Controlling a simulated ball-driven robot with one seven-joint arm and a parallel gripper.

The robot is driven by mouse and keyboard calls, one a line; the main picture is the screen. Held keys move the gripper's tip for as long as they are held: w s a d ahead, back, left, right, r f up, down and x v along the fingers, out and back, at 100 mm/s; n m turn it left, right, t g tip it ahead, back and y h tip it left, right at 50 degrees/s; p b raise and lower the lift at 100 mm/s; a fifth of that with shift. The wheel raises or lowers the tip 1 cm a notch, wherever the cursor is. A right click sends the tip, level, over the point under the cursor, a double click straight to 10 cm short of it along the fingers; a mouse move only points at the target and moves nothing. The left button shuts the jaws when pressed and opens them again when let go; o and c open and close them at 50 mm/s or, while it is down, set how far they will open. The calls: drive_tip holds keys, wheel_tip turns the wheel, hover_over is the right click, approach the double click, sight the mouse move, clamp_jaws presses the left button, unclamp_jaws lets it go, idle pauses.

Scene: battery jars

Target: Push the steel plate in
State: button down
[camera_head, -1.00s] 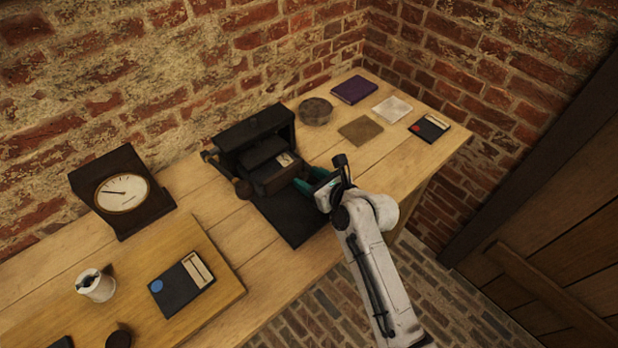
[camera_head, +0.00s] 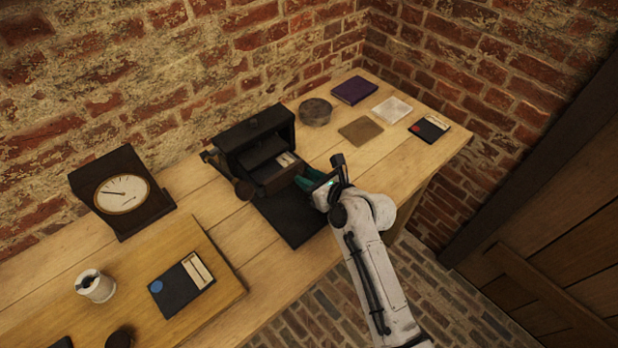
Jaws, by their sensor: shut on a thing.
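A black housing (camera_head: 232,133) with an open front stands on the table. A dark block (camera_head: 280,178) with a pale strip on top sits at its opening, above a flat black base (camera_head: 292,222). My gripper (camera_head: 306,181) meets the right end of this block. Its teal fingers look shut on it, though the exact contact is small and partly hidden. I cannot make out the steel plate for certain; it may be part of this block or hidden in the housing.
A round tin (camera_head: 315,112), brown square (camera_head: 361,131), pale square (camera_head: 392,110), purple book (camera_head: 354,90) and another card (camera_head: 430,129) lie behind, right.

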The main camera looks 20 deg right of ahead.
sight(298, 169)
idle(0.3)
drive_tip(key=w, duration=0.1)
drive_tip(key=w+a, duration=0.1)
drive_tip(key=w, duration=0.1)
drive_tip(key=shift+w, duration=0.2)
drive_tip(key=shift+w+a, duration=0.15)
drive_tip(key=shift+w, duration=0.1)
drive_tip(key=shift+r, duration=0.1)
drive_tip(key=c, duration=0.9)
unclamp_jaws()
drive_tip(key=shift+w, duration=0.15)
drive_tip(key=v, duration=1)
drive_tip(key=shift+s+p, duration=0.35)
drive_tip(key=shift+s, duration=0.05)
